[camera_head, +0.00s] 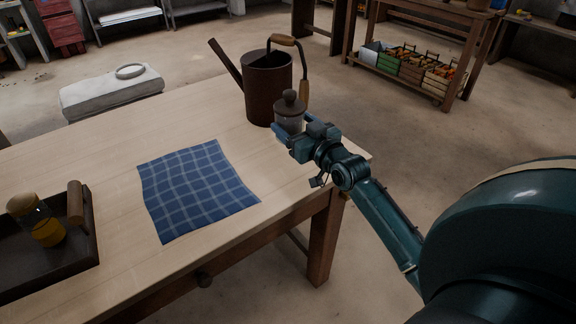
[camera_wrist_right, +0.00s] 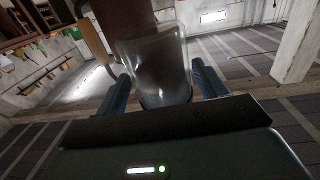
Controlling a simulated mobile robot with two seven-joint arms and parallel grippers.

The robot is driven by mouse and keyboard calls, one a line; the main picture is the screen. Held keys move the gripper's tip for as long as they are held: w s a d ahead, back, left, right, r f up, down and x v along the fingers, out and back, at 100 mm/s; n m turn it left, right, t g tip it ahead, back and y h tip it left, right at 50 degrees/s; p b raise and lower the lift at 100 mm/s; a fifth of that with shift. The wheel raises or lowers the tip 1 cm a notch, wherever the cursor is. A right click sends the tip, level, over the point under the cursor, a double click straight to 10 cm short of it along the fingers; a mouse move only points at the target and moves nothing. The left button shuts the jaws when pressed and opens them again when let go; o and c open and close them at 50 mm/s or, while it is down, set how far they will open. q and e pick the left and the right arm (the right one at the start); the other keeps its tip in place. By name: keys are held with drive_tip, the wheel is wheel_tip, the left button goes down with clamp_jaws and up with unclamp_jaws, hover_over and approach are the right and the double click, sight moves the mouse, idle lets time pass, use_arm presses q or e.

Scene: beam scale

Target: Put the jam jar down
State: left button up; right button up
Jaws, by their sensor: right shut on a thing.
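The jam jar (camera_head: 289,116) is a clear glass jar with a dark, knobbed lid, near the table's far right corner. My right gripper (camera_head: 292,126) reaches in from the right and is shut on it. The jar looks upright; whether its base touches the table (camera_head: 130,130) is hidden by the gripper. In the right wrist view the glass jar (camera_wrist_right: 160,65) stands between the two blue fingers of my right gripper (camera_wrist_right: 163,82), and looks dark inside. My left gripper is not in view.
A rusty brown watering can (camera_head: 268,85) stands just behind the jar. A blue checked cloth (camera_head: 197,190) lies mid-table. A dark tray (camera_head: 75,265) at the left holds a jar with yellow contents (camera_head: 48,233). Bare wood lies between cloth and can.

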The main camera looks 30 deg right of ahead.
drive_tip(key=shift+w+f+b, duration=0.1)
drive_tip(key=shift+f+b, duration=0.55)
drive_tip(key=shift+f, duration=4.05)
drive_tip(key=shift+f, duration=0.15)
drive_tip(key=o, duration=1.3)
drive_tip(key=shift+f, duration=0.1)
